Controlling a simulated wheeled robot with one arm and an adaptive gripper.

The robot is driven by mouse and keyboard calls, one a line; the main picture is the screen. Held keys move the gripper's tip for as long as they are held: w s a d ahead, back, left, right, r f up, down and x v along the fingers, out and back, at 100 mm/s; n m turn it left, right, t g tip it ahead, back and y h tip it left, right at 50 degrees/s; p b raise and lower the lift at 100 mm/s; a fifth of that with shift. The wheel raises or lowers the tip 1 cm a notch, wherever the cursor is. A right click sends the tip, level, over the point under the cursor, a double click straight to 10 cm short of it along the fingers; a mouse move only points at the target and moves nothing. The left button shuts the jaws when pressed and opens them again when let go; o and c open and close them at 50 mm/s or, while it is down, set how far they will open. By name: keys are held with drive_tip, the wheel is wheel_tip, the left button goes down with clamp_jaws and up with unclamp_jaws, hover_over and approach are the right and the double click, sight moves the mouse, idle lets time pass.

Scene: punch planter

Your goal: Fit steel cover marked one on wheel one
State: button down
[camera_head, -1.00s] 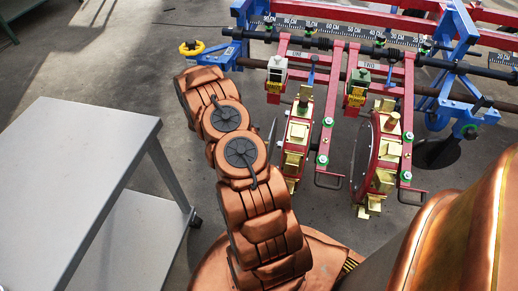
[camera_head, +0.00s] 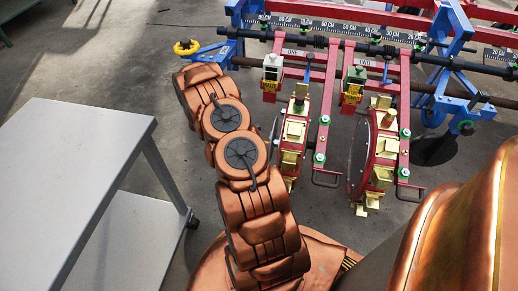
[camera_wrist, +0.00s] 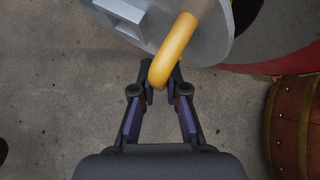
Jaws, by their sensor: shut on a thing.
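In the wrist view my gripper (camera_wrist: 160,92) is shut on the yellow curved handle (camera_wrist: 173,48) of a grey steel cover (camera_wrist: 210,35). The cover's number cannot be read. In the head view a thin edge of the cover (camera_head: 273,134) shows just left of the nearer-left planter wheel (camera_head: 293,133), which has brass punches. My arm hides the gripper there. A second wheel (camera_head: 381,150) stands to the right, with a dark disc on its left face. Whether the cover touches the left wheel cannot be told.
The planter's red frame arms (camera_head: 325,110) and thin loop handles (camera_head: 327,179) flank the wheels. A blue frame with a dark bar (camera_head: 395,50) runs behind.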

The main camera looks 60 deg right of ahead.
drive_tip(key=shift+s+d+b, duration=0.3)
drive_tip(key=shift+s+b, duration=0.15)
drive_tip(key=shift+s, duration=0.3)
drive_tip(key=shift+s+d+b, duration=0.25)
drive_tip(key=shift+s+b, duration=0.2)
drive_tip(key=shift+s, duration=0.3)
drive_tip(key=c, duration=1.1)
unclamp_jaws()
drive_tip(key=v, duration=1.2)
